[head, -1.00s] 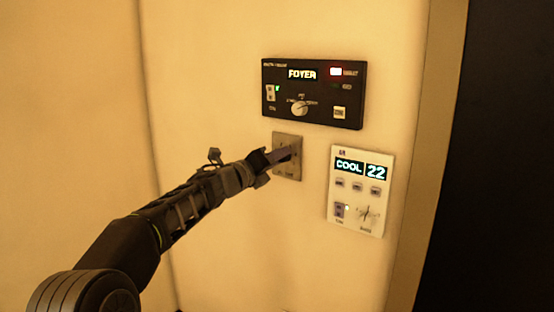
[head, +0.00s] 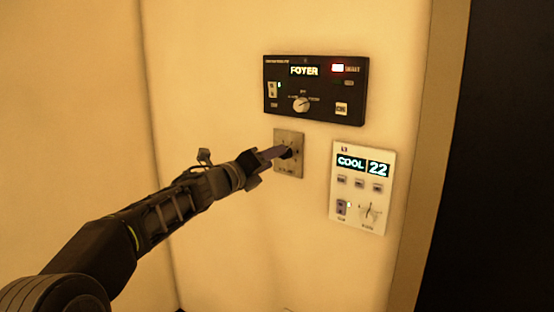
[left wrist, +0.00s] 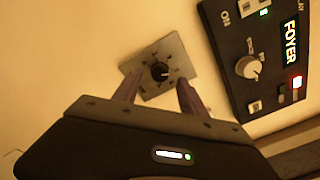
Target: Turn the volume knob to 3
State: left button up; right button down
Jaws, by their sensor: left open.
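The volume knob (left wrist: 160,72) is a small dark round knob on a square metal plate (left wrist: 172,51) fixed to the wall. In the head view the plate (head: 280,168) sits below the black FOYER panel, and the knob (head: 287,152) is partly covered by my fingers. My left gripper (head: 277,153) reaches it from the left. In the left wrist view my left gripper (left wrist: 158,92) is open, with one finger toward each side of the knob and the knob visible between and beyond the tips. I cannot tell whether the fingers touch it. The plate's markings are too small to read. My right gripper is not in view.
The black FOYER panel (head: 330,113), with a white knob (head: 301,104) and switches, is just above the plate. A white panel (head: 346,184) reading COOL 22, with its own knob (head: 369,212), is at lower right. A dark opening is at far right.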

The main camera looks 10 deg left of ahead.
pick_arm(q)
jog(key=v, duration=0.4)
jog(key=shift+s, duration=0.1)
